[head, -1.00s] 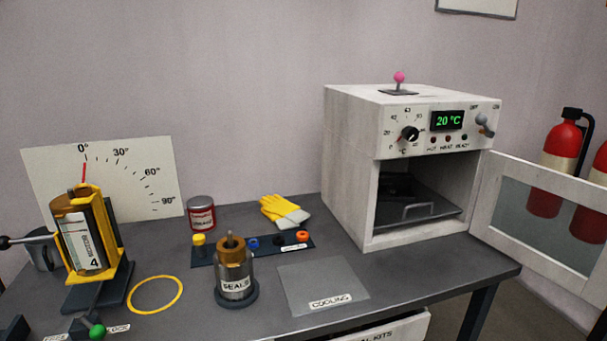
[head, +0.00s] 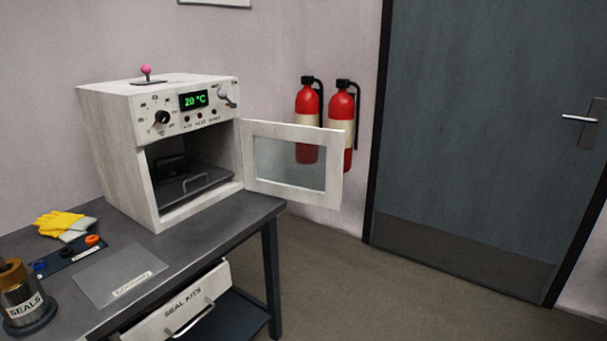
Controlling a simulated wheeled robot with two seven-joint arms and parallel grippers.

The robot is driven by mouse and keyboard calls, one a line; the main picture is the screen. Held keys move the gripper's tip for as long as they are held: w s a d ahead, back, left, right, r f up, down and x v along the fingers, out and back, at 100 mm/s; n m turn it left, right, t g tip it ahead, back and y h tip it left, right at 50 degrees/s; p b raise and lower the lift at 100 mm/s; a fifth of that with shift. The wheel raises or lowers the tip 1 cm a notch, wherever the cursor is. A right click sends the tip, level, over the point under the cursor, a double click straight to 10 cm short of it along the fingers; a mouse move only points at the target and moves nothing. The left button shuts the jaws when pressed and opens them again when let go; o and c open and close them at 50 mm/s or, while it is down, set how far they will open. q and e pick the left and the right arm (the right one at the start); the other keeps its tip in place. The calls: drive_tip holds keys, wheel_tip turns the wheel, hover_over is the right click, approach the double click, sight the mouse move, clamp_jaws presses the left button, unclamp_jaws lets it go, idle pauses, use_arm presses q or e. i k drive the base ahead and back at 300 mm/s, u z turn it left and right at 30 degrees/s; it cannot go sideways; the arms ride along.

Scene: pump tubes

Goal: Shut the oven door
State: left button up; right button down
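The white oven (head: 119,150) stands on the right end of the grey bench. Its display reads 20 °C. The oven door (head: 333,183), a white frame with a glass pane, stands wide open, swung out to the right past the bench end. Inside the oven a dark tray with a wire handle (head: 197,182) and a dark object are visible. Neither of my grippers is in view.
The bench (head: 225,222) has a cooling plate (head: 112,277), yellow gloves (head: 62,221) and a seals pot (head: 24,305). The seal kits drawer (head: 150,328) sticks out below. Two fire extinguishers (head: 306,118) hang behind the oven door. The floor right of the bench is clear.

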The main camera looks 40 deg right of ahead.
sight(334, 139)
drive_tip(key=k, duration=0.5)
drive_tip(key=z, duration=1.85)
drive_tip(key=i, duration=4.15)
drive_tip(key=u, duration=3.4)
drive_tip(key=i, duration=0.45)
